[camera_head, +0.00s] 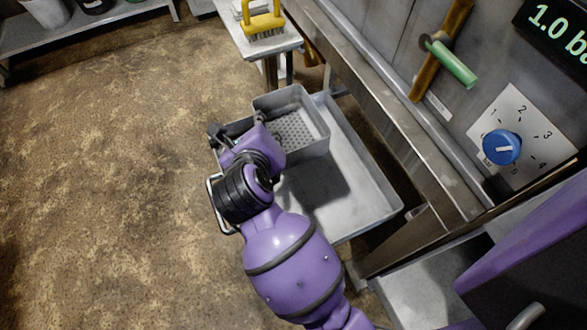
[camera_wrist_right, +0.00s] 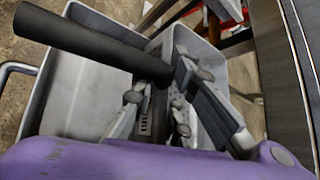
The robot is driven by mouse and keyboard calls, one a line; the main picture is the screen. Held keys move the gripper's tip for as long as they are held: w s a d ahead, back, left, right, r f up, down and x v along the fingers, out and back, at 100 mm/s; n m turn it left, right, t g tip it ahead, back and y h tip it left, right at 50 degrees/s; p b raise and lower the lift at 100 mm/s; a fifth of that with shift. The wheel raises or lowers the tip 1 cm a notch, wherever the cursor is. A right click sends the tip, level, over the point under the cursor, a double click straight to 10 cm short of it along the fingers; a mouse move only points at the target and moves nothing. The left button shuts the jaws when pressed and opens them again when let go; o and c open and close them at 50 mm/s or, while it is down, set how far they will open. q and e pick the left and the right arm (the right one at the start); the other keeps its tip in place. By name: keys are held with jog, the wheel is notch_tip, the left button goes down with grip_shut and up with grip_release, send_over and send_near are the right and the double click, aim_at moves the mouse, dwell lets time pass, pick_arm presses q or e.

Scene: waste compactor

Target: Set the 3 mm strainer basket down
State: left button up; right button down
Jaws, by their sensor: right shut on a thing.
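The 3 mm strainer basket (camera_head: 318,141) is a grey box with a perforated bottom, at the upper end of a wide shallow grey tray (camera_head: 352,218) in the head view. It overlaps the tray and a dark shadow lies beside it; I cannot tell whether it touches the tray floor. My right gripper (camera_head: 262,119) is at the basket's left side, shut on it, and partly hidden by my wrist. In the right wrist view the fingers (camera_wrist_right: 160,98) close around the end of a dark round bar (camera_wrist_right: 90,40), apparently the basket's handle. My left gripper is not seen.
A small pale table (camera_head: 258,45) with a yellow-handled brush (camera_head: 264,25) stands beyond the tray. The machine's metal frame (camera_head: 400,120) runs along the right, below a blue dial (camera_head: 502,147) and a green-handled lever (camera_head: 452,64). Brown floor is clear on the left.

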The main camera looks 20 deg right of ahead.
aim_at(291, 168)
jog(key=s+d+f, duration=0.1)
jog(key=s+d+f+b, duration=0.1)
jog(key=s+f, duration=0.1)
jog(key=s+d+f, duration=0.1)
jog(key=s+f, duration=0.1)
jog(key=shift+d+f+b, duration=0.25)
jog(key=shift+d+b, duration=0.05)
jog(key=shift+d, duration=0.1)
jog(key=shift+s+d+f, duration=0.25)
jog(key=shift+f, duration=0.2)
jog(key=shift+s+d+f, duration=0.1)
jog(key=shift+s+f, duration=0.05)
jog(key=shift+f, duration=0.05)
jog(key=f+b, duration=0.2)
jog(key=f, duration=0.1)
jog(key=shift+s+d+f, duration=0.15)
jog(key=shift+s+f, duration=0.05)
jog(key=shift+f, duration=0.05)
jog(key=c, duration=1.7)
grip_release()
jog(key=shift+f, duration=0.15)
jog(key=shift+o, duration=0.2)
